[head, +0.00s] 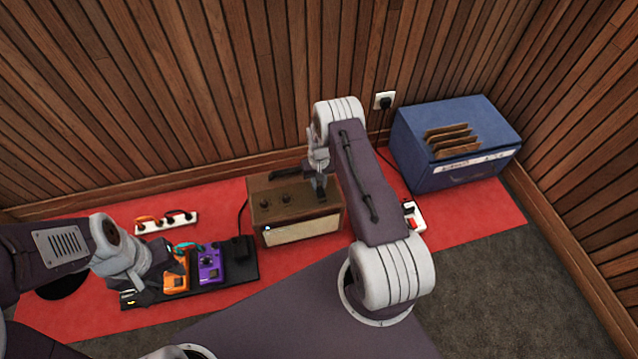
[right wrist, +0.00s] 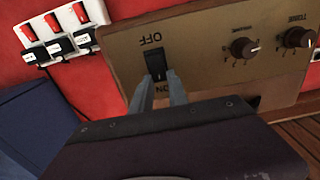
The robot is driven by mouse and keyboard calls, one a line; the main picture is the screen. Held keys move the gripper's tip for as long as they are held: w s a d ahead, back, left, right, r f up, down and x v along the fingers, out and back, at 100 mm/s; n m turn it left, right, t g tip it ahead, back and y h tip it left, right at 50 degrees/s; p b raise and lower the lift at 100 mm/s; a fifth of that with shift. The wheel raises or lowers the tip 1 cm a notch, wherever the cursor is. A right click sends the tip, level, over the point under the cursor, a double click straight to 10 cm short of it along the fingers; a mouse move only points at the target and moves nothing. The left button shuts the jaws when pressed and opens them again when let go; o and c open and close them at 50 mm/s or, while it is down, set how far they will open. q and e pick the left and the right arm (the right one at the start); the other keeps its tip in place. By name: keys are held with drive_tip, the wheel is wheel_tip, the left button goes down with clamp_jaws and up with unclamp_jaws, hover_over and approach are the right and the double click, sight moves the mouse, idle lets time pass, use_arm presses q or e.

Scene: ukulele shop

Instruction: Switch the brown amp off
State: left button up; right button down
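The brown amp (head: 302,230) stands on the red mat with its knobbed panel facing up. In the right wrist view its panel (right wrist: 205,45) shows upside down, with a black rocker switch (right wrist: 154,62) between the marks OFF and ON. My right gripper (head: 320,190) is over the switch end of the panel. In the right wrist view its fingertips (right wrist: 163,88) are close to the switch, with a narrow dark gap between them; contact is unclear. My left gripper (head: 148,287) hangs low by the pedalboard; its finger opening is unclear.
A black pedalboard (head: 243,272) holds an orange pedal (head: 176,275) and a purple pedal (head: 210,264). A white power strip (head: 166,222) lies behind it. Another strip with red switches (head: 413,216) lies right of the amp. A blue crate (head: 455,175) stands by the wall.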

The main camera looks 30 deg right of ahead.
sight(322, 194)
drive_tip(key=shift+s+a+r+t+p, duration=0.1)
drive_tip(key=shift+s+r+t+p, duration=0.3)
drive_tip(key=shift+p, duration=0.85)
drive_tip(key=shift+s+r+t+p, duration=0.1)
drive_tip(key=shift+t+p, duration=0.5)
drive_tip(key=shift+p, duration=0.65)
drive_tip(key=shift+f+t+h+p, duration=0.35)
drive_tip(key=shift+t+h+p, duration=0.1)
drive_tip(key=shift+t, duration=0.15)
drive_tip(key=c, duration=1.3)
unclamp_jaws()
drive_tip(key=shift+r, duration=0.4)
drive_tip(key=p+v, duration=0.5)
drive_tip(key=v, duration=0.3)
drive_tip(key=shift+s+r, duration=0.1)
drive_tip(key=shift+s, duration=0.1)
